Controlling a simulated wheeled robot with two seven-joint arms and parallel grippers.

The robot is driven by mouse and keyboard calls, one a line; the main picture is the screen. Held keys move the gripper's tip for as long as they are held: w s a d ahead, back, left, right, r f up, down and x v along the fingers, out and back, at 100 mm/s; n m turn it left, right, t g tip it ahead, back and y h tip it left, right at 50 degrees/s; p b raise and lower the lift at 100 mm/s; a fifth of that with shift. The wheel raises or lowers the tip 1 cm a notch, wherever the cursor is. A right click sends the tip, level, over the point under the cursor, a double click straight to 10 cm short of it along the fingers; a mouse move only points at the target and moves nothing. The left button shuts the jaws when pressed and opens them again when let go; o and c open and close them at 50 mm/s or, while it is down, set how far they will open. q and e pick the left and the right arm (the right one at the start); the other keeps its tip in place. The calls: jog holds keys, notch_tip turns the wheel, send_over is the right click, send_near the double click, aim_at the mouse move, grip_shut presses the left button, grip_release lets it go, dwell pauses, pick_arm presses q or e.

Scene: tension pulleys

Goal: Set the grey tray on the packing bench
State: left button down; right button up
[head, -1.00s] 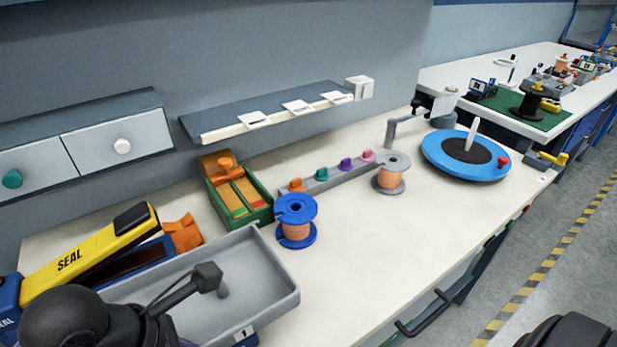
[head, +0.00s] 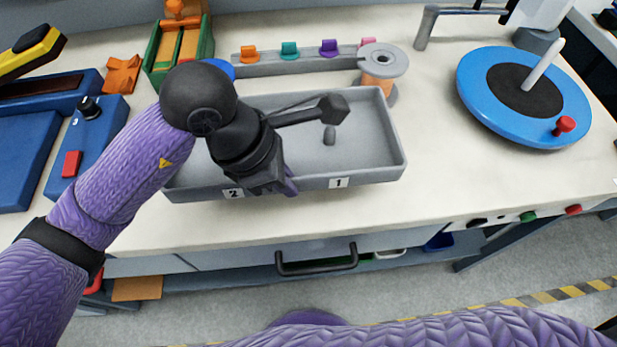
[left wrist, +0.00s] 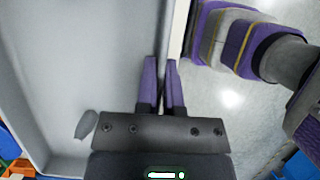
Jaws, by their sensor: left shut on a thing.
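The grey tray (head: 362,130), with labels 2 and 1 on its front wall, is level over the front of the white workbench. My left gripper (head: 287,188) is shut on the tray's front wall between the labels. In the left wrist view its purple fingers (left wrist: 161,75) pinch the wall of the tray (left wrist: 85,60). I cannot tell whether the tray touches the worktop. My right gripper is out of view. I cannot make out the packing bench for sure in the present views.
A grey-flanged copper spool (head: 383,65) stands behind the tray's right end. A blue turntable (head: 540,112) is to the right, and a peg rail (head: 300,60) behind. A blue sealer (head: 85,130) is at left. Worktop (head: 440,170) right of the tray is clear.

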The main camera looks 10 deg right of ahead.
aim_at(297, 212)
pick_arm(q)
notch_tip(297, 212, down, 6)
jog(key=shift+a+f+b, duration=0.15)
jog(key=shift+f+b, duration=0.05)
jog(key=shift+b, duration=0.7)
jog(key=shift+f, duration=0.3)
jog(key=shift+r, duration=0.15)
jog(key=c, duration=0.8)
grip_release()
jog(key=shift+o, duration=0.2)
jog(key=p+v, duration=0.3)
jog(key=v, duration=0.8)
jog(key=shift+a+r+p, duration=0.1)
jog(key=shift+r+p, duration=0.1)
jog(key=shift+p, duration=0.15)
jog(key=shift+a+r, duration=0.15)
jog(key=shift+r, duration=0.1)
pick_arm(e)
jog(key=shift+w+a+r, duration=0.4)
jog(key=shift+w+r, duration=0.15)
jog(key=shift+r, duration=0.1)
